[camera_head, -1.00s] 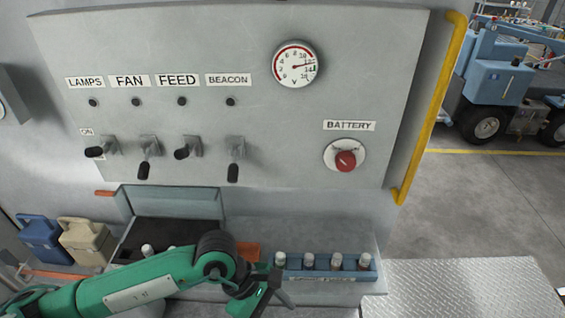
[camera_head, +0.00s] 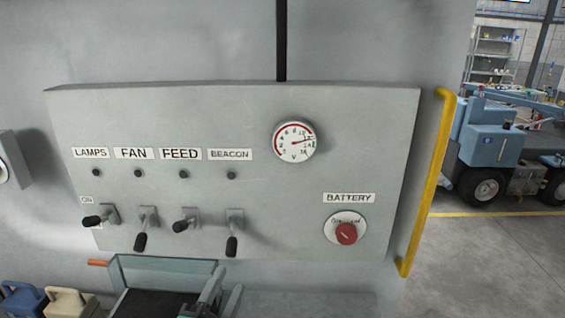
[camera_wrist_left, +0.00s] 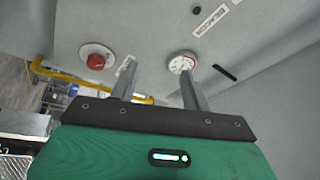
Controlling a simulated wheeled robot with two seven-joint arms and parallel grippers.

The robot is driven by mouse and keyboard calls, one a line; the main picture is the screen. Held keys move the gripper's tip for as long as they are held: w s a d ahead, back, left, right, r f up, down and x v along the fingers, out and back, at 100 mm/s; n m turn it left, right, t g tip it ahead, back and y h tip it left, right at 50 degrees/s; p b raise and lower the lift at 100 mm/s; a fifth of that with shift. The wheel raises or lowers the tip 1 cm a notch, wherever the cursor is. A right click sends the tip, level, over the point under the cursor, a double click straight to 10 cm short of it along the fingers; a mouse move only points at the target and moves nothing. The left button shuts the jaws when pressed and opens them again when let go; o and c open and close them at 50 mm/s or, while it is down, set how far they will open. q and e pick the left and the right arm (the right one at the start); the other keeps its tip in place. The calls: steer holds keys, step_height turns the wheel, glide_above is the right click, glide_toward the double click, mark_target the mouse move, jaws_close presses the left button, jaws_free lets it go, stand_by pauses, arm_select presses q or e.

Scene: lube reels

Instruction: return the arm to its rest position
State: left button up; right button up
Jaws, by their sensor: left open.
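My left gripper (camera_head: 229,282) shows at the bottom edge of the head view, below the switch panel and in front of a dark tray. In the left wrist view its two fingers (camera_wrist_left: 158,72) stand apart with nothing between them, pointing toward the grey panel. The rest of the left arm is below the head view's edge. My right gripper is in neither view.
The grey panel (camera_head: 290,210) bears several lever switches, a round gauge (camera_head: 294,142) and a red battery knob (camera_head: 346,233). A yellow handrail (camera_head: 428,185) runs along its right side. Blue (camera_head: 22,300) and beige (camera_head: 72,303) cans stand at lower left.

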arm_select(q)
steer(key=s+a+f+n+g+y, duration=0.3)
steer(key=a+f+n+g, duration=0.15)
steer(key=f, duration=0.35)
steer(key=s+a+f+n+g+y, duration=0.35)
steer(key=a+f+n, duration=0.25)
steer(key=f, duration=0.3)
steer(key=s+a+f+n+g, duration=0.1)
steer(key=s+f+n+g, duration=0.1)
steer(key=s+f+g, duration=0.4)
steer(key=s+a+f+n+g, duration=0.15)
steer(key=s+f, duration=0.25)
steer(key=s, duration=0.4)
step_height(320, 180, down, 32)
steer(key=s+g, duration=0.2)
steer(key=s+a+f+g, duration=0.1)
steer(key=s+a+f, duration=0.2)
steer(key=s+f, duration=1.4)
steer(key=shift+s+f, duration=0.3)
steer(key=shift+s, duration=0.2)
